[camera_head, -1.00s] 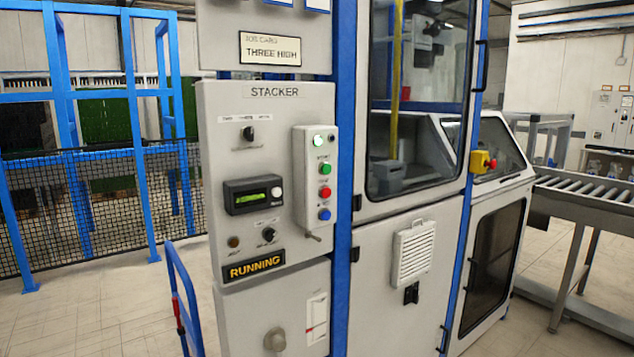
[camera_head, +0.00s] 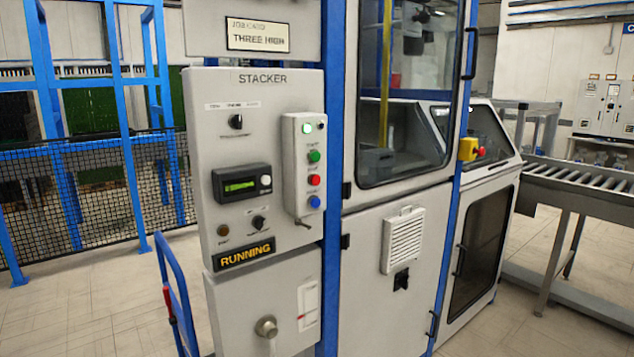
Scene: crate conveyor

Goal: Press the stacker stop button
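The grey stacker panel (camera_head: 225,140) stands left of centre, with a "STACKER" label on top and a lit "RUNNING" sign (camera_head: 244,253) low on it. A pale button box (camera_head: 291,200) is mounted on its right side. The box carries a green button (camera_head: 313,156), a red button (camera_head: 314,180) and a blue button (camera_head: 314,202), one below another. Small labels sit above the buttons, too blurred to read. Lights show at the top of the box. Neither of my grippers is in view.
A yellow box with a red emergency button (camera_head: 470,149) sits on the machine's right edge. A roller conveyor (camera_head: 590,185) runs at the right.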

